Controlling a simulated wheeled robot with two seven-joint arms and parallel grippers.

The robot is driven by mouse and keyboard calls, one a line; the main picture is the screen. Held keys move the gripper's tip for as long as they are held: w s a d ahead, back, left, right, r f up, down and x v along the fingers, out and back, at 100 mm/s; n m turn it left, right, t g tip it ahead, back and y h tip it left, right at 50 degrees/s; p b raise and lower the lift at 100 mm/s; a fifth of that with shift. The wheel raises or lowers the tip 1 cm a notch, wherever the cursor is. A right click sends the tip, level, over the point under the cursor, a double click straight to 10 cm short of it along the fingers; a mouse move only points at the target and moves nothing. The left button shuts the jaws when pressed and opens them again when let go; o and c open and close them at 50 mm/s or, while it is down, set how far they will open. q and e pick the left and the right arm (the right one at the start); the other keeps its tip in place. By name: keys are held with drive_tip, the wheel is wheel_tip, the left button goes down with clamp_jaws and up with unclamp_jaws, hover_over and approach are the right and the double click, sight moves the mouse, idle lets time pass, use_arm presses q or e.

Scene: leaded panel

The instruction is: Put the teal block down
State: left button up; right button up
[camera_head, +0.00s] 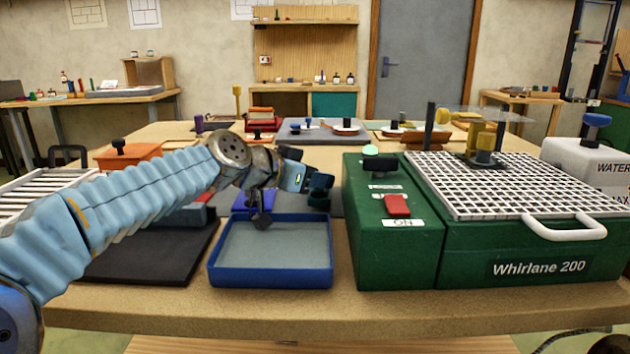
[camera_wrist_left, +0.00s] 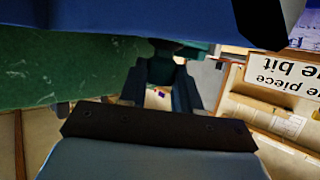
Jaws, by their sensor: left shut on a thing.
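My left gripper (camera_head: 319,190) is over the back right corner of the blue tray (camera_head: 270,281), close to the left side of the green machine. In the left wrist view, the gripper (camera_wrist_left: 160,88) is shut on a dark teal block (camera_wrist_left: 160,70), which shows between its fingers. The fingers hide much of the block, and in the head view I cannot clearly separate it from them. The tray's grey floor looks empty. My right gripper is not in view.
The green Whirlane machine (camera_head: 480,262) with a white grid top (camera_head: 500,190) and red switch (camera_head: 397,205) stands on the right. A black mat (camera_head: 140,262) lies left of the tray. An orange box (camera_head: 128,158) and red blocks (camera_head: 262,122) stand farther back.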

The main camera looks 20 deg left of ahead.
use_arm(q)
drive_tip(key=shift+f, duration=0.35)
drive_tip(key=shift+f, duration=0.15)
drive_tip(key=o, duration=1)
drive_tip(key=shift+s, duration=0.1)
